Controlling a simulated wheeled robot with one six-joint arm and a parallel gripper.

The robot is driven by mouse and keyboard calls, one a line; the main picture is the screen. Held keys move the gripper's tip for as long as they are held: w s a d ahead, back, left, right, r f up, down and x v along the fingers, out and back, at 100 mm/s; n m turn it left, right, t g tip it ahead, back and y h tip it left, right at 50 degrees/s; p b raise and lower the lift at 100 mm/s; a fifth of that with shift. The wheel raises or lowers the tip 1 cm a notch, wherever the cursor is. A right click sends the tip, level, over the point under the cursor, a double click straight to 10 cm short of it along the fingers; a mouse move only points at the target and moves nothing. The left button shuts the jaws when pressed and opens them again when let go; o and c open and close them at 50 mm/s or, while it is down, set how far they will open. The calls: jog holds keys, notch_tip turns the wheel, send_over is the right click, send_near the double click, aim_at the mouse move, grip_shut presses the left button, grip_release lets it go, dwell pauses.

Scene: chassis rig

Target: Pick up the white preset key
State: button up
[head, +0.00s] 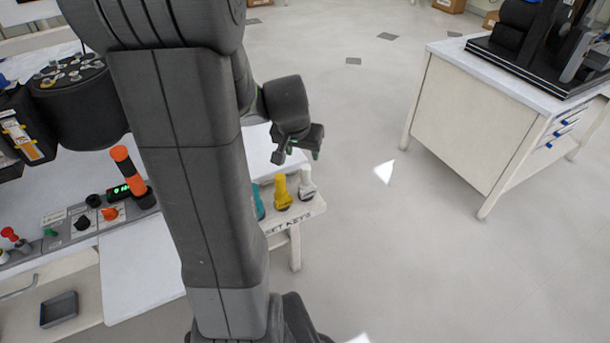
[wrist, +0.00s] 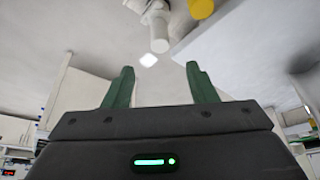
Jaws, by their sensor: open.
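The white preset key (head: 306,184) stands upright at the right end of a small rack marked with "KEYS" lettering, beside a yellow key (head: 283,192) and a teal key (head: 259,203). My gripper (head: 298,156) is open and empty, a little above the keys in the head view. In the wrist view the two green fingers of my gripper (wrist: 159,85) are apart with nothing between them. The white key (wrist: 158,32) shows beyond the fingers near the top middle, with part of the yellow key (wrist: 201,8) to its right. The fingers do not touch either key.
A white bench (head: 470,125) with black equipment stands at the right. A console (head: 85,222) with knobs and an orange-and-black lever (head: 129,172) lies at the left, with a small dark tray (head: 59,309) below. The floor right of the rack is clear.

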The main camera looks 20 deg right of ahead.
aim_at(305, 167)
jog(key=b+x, duration=0.1)
jog(key=x, duration=0.6)
jog(key=shift+w+f, duration=0.1)
jog(key=shift+f, duration=0.3)
jog(key=shift+b+x, duration=0.45)
jog(key=shift+x, duration=2.2)
